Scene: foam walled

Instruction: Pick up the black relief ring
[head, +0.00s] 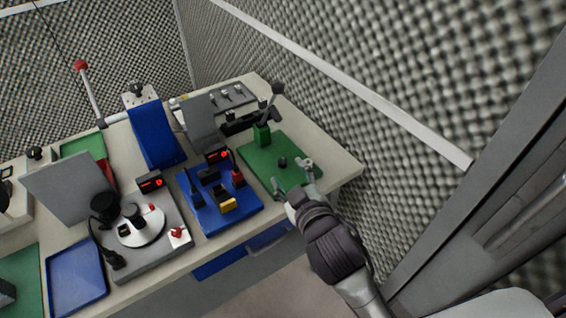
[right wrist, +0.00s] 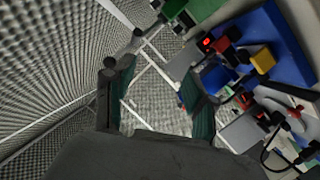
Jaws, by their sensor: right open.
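A small dark piece (head: 283,163), which looks like the black relief ring, sits on the green board (head: 262,176) at the right end of the workbench. It is too small to tell whether it has a hole. My right gripper (head: 291,175) is over the front right part of that board, its fingers apart beside the dark piece. In the right wrist view the fingers (right wrist: 157,88) are spread with nothing between them; I cannot make out the ring there. My left gripper is not in view.
A green block with a dark lever (head: 263,134) stands at the board's back left. A blue board (head: 218,208) with yellow, red and black parts lies to the left. A grey unit (head: 150,246) with a white disc is further left. A foam wall (head: 400,90) rises on the right.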

